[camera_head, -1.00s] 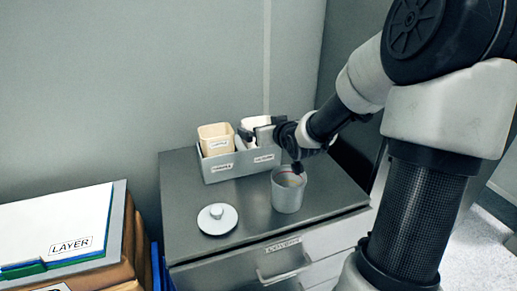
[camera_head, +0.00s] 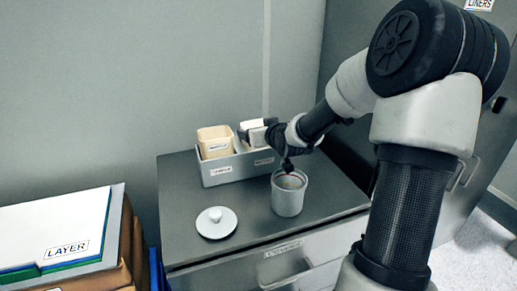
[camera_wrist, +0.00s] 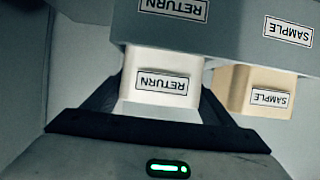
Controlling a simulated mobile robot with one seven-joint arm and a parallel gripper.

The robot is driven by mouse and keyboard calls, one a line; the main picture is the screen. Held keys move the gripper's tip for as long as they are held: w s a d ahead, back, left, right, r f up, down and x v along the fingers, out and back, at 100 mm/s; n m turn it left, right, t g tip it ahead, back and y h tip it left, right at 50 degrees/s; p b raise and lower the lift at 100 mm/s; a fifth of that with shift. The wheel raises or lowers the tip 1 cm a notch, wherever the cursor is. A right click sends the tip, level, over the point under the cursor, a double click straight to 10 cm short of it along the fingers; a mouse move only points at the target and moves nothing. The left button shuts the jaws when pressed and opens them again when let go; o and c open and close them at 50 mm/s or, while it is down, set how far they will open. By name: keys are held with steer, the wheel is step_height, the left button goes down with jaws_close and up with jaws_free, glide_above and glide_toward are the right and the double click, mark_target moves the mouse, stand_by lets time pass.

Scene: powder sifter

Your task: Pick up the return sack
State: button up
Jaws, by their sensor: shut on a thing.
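The return sack (camera_head: 250,127) is white, in or just over the right compartment of the grey tray (camera_head: 222,174). In the wrist view the sack (camera_wrist: 153,92) stands between my gripper's fingers (camera_wrist: 157,106), its RETURN label facing me. My gripper (camera_head: 264,133) is shut on it. The sack's lower part is hidden by the tray wall, so I cannot tell whether it is clear of the tray floor. A cream sack labelled SAMPLE (camera_wrist: 262,92) stands beside it, in the tray's left compartment.
A grey cup (camera_head: 288,196) stands in front of the tray, under my forearm. A round lid (camera_head: 216,224) lies on the dark cabinet top (camera_head: 180,220). Boxes with a LAYER folder (camera_head: 60,225) are at the left. A tall cabinet stands at the right.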

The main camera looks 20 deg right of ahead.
steer(key=shift+c, duration=0.7)
steer(key=shift+r, duration=0.15)
